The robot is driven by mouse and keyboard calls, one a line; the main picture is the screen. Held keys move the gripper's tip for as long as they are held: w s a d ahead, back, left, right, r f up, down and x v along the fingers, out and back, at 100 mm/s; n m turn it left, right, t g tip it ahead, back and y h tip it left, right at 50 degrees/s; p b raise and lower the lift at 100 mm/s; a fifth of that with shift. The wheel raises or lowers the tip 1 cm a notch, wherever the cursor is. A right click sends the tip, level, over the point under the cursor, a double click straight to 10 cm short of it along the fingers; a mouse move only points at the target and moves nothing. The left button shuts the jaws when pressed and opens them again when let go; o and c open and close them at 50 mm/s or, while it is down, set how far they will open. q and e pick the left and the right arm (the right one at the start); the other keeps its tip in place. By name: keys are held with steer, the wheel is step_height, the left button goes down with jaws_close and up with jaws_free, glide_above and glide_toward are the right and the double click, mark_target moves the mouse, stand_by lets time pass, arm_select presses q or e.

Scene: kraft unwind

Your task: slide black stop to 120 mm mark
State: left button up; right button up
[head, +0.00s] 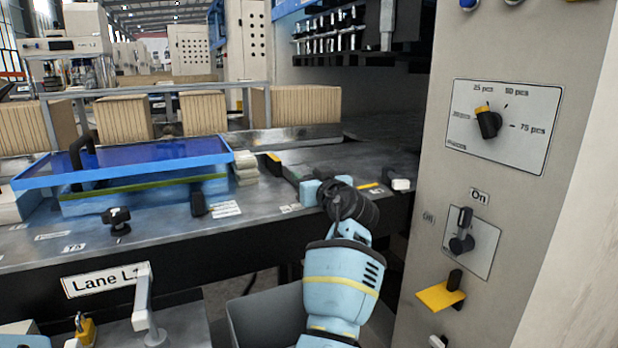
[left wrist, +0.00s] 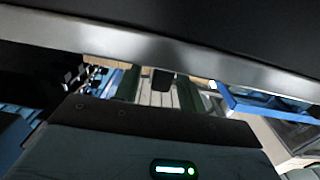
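My left gripper (head: 326,187) is at the front edge of the metal table, right of the middle in the head view. Its two light blue fingertips appear apart, with nothing clearly held. A small black block (head: 198,200) stands on the table's front strip, left of my gripper, beside white labels (head: 225,209). A black knob (head: 117,219) sits farther left on the strip. I cannot tell for sure which is the stop. The label figures are too small to read, so the 120 mm mark cannot be picked out. The left wrist view shows a small black piece (left wrist: 168,82) beyond the metal edge.
A blue-framed tray (head: 140,160) lies on the left of the table (head: 265,205). Stacks of brown board stand behind it. A grey control panel (head: 460,200) with knobs and a yellow tab (head: 441,296) rises close to the right of my arm. A grey bin (head: 265,320) is below.

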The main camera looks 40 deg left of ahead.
steer(key=shift+s, duration=0.15)
arm_select(q)
steer(key=shift+s+d, duration=0.15)
steer(key=shift+d, duration=0.3)
steer(key=b+v, duration=0.1)
steer(key=v, duration=0.6)
arm_select(e)
steer(key=shift+f, duration=0.4)
arm_select(q)
steer(key=shift+a, duration=0.1)
